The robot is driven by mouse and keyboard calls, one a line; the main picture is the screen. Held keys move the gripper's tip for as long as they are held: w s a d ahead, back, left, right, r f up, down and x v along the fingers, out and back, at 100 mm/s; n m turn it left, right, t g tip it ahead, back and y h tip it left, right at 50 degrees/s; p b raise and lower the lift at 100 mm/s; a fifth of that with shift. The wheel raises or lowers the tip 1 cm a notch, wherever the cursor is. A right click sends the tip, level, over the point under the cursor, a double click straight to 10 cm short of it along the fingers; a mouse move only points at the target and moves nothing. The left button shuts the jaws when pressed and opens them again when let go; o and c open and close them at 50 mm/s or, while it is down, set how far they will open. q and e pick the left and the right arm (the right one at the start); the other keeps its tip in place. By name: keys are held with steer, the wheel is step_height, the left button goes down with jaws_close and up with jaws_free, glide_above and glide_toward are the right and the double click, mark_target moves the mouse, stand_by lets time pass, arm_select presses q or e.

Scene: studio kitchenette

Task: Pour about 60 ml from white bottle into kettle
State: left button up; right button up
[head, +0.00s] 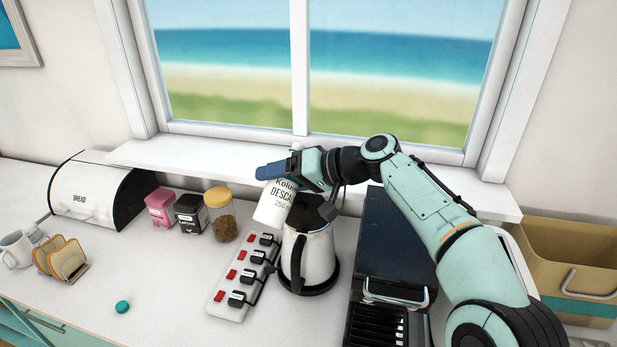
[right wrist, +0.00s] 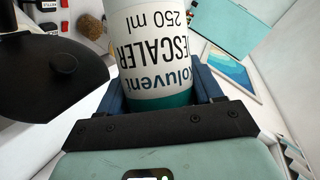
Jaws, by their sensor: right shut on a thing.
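The white bottle (head: 272,207) has a "Koluvent DESCALER 250 ml" label and a teal band. My right gripper (head: 290,170) is shut on its upper part and holds it raised, tilted a little, its narrow top pointing up. The bottle also fills the middle of the right wrist view (right wrist: 162,45), between the blue fingers. The kettle (head: 318,258), white with a black handle and base, stands on the counter just right of and below the bottle. My left gripper is not in view.
A power strip (head: 232,312) with red switches and plugs lies left of the kettle. A dark grill-like appliance (head: 392,240) stands close on the right. Jars, tins, a bread bin (head: 88,190) and a toast rack (head: 66,262) are left. A small teal round piece (head: 122,307) lies on clear counter.

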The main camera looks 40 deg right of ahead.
steer(key=shift+a+f+m, duration=0.1)
steer(key=shift+f+m, duration=0.2)
steer(key=shift+f, duration=0.6)
steer(key=shift+y, duration=0.3)
steer(key=shift+s+a+r+m, duration=0.15)
steer(key=shift+r+m, duration=0.1)
steer(key=shift+m, duration=0.15)
steer(key=shift+w+a+f+m+y+p, duration=0.15)
steer(key=shift+w+f+m+y+p, duration=0.05)
steer(key=shift+f+m+y+p, duration=0.25)
steer(key=shift+y, duration=0.25)
steer(key=shift+s+m, duration=0.2)
steer(key=shift+m, duration=0.15)
steer(key=shift+w+d+r+m+y+p, duration=0.2)
steer(key=shift+d+r+m+y+p, duration=0.2)
steer(key=shift+r+p, duration=0.3)
steer(key=shift+w+d+f+m, duration=0.15)
steer(key=shift+w+d+m, duration=0.05)
steer(key=shift+w+m, duration=0.1)
steer(key=shift+s+y+p, duration=0.3)
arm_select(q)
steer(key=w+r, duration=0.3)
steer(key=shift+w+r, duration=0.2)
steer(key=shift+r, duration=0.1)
arm_select(e)
steer(key=shift+r+m, duration=0.3)
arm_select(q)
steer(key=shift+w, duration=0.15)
arm_select(e)
steer(key=shift+w, duration=0.15)
